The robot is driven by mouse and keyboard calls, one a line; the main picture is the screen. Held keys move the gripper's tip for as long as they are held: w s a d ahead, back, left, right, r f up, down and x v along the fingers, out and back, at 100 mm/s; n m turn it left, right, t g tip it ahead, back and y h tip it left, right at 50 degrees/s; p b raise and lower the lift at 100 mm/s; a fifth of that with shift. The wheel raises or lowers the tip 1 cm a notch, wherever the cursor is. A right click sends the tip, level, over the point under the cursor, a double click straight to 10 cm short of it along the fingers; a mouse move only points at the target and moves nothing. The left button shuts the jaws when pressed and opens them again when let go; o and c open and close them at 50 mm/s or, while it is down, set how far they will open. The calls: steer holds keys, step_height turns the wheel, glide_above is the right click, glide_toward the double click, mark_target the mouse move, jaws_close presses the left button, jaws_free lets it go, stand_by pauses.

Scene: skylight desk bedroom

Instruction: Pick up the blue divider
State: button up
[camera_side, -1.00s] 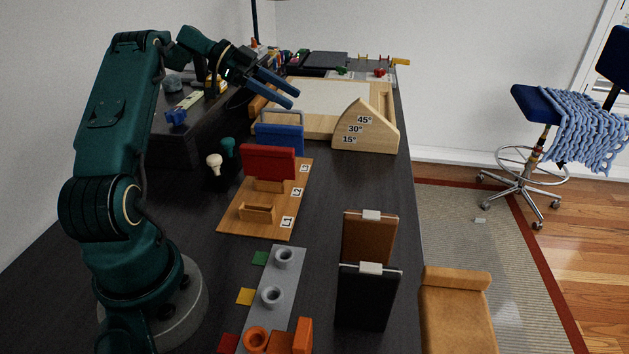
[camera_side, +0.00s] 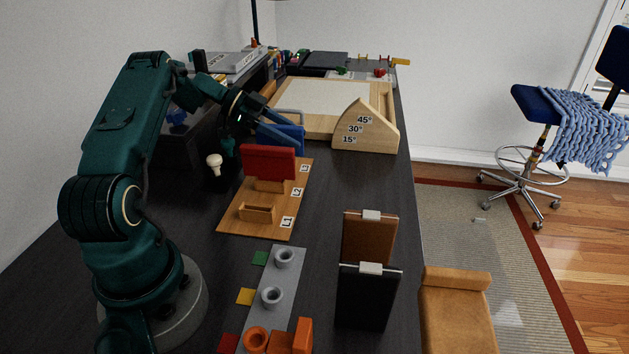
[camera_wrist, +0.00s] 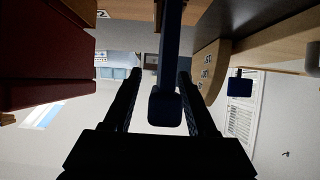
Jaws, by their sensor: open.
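In the wrist view the blue divider (camera_wrist: 165,107) shows as a narrow strip running between my two fingers (camera_wrist: 167,78), with a finger on each side. I cannot tell whether either finger touches it.
A red panel (camera_side: 268,161) stands in a slotted wooden base (camera_side: 232,222) in front of the divider. A wooden angle block (camera_side: 367,131) stands close on the right. A white knob (camera_side: 213,161) stands to the left.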

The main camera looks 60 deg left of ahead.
jaws_close()
steer(key=shift+r, duration=0.1)
